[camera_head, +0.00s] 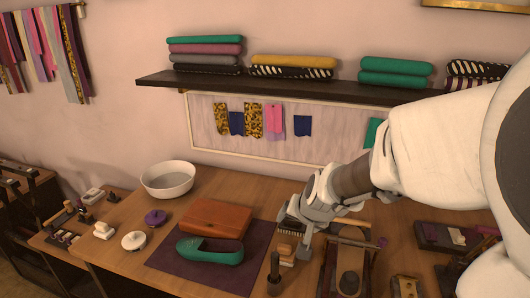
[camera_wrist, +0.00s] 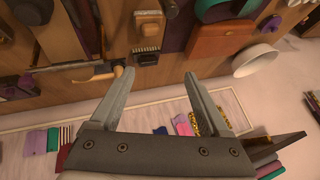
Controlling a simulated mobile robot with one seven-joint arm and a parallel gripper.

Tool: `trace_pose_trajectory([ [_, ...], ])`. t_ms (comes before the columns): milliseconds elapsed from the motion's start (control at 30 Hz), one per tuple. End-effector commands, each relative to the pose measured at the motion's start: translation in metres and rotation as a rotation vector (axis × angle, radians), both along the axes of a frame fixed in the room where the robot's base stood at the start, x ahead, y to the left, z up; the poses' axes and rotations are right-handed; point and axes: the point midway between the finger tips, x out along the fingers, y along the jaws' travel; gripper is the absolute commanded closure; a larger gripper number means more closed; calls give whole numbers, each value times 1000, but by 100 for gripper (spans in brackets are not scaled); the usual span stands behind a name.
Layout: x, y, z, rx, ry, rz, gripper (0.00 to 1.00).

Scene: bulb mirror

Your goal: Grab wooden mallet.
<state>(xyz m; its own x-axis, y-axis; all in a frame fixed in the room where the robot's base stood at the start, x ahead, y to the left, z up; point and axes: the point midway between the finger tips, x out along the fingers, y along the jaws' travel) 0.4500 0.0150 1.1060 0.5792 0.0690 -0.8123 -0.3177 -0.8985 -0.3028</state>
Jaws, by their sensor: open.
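My gripper (camera_wrist: 160,76) is open and empty, with the mallet beside the left finger and not between the fingers.
A brush (camera_wrist: 149,32) on a wooden block lies close ahead of the fingers. A shelf (camera_head: 290,88) with folded cloth juts out above the table.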

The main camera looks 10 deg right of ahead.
Motion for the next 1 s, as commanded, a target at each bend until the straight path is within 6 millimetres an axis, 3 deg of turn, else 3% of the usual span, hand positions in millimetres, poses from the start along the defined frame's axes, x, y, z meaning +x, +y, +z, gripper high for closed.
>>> trace_pose_trajectory([
  [33, 11, -3, -17, -14, 1, -32, 20],
  [200, 46, -20, -57, -83, -44, -150, 20],
  [433, 81, -51, -99, -239, -145, -276, 20],
  [700, 107, -78, -114, -427, -297, -348, 20],
  [1000, 121, -89, -121, -541, -412, -363, 20],
])
